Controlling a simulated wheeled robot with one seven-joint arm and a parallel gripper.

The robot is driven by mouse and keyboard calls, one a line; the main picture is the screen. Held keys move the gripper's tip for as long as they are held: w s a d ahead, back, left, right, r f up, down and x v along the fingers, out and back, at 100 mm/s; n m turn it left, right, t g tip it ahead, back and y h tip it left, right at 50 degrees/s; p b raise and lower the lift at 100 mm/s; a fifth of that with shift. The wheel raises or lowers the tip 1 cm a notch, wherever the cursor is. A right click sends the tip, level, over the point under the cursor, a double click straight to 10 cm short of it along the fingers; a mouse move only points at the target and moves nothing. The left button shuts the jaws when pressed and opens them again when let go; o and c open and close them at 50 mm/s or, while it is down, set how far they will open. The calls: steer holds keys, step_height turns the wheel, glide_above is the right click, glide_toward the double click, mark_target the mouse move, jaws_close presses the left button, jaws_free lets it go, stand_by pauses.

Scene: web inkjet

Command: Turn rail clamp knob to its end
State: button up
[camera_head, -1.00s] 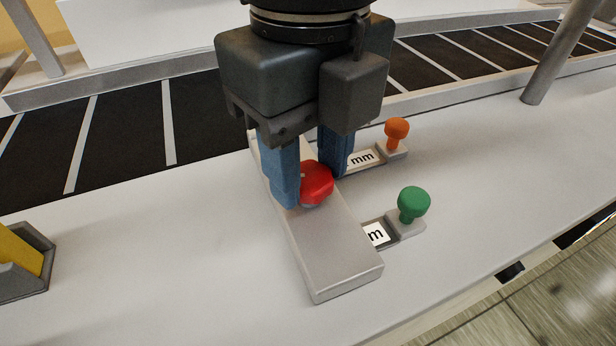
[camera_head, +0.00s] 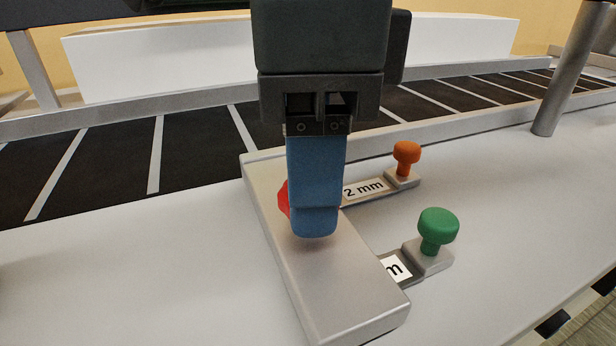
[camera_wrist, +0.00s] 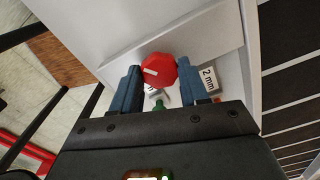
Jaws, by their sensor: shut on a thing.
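The red rail clamp knob (camera_head: 283,197) sits on top of a grey metal block (camera_head: 340,285). In the head view my blue finger hides most of it. In the wrist view the knob (camera_wrist: 159,69) shows whole, faceted, with a pale mark on its left part. My gripper (camera_head: 315,225) points down at the knob, and its blue fingers (camera_wrist: 163,90) stand on either side of it. It is shut on the knob. In the head view one finger covers the other.
An orange knob (camera_head: 406,155) stands by a "2 mm" label (camera_head: 364,190), right of the block. A green knob (camera_head: 437,228) stands nearer, by a partly hidden label (camera_head: 397,267). A dark striped belt (camera_head: 190,140) runs behind. A grey post (camera_head: 566,75) rises at right.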

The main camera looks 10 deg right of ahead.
steer(key=n+b, duration=0.1)
steer(key=n, duration=0.4)
steer(key=shift+n, duration=0.3)
steer(key=shift+n+b, duration=0.3)
steer(key=shift+n, duration=2)
steer(key=o, duration=1.1)
steer(key=shift+c, duration=0.2)
steer(key=shift+r+p, duration=1.1)
steer(key=shift+r, duration=2.8)
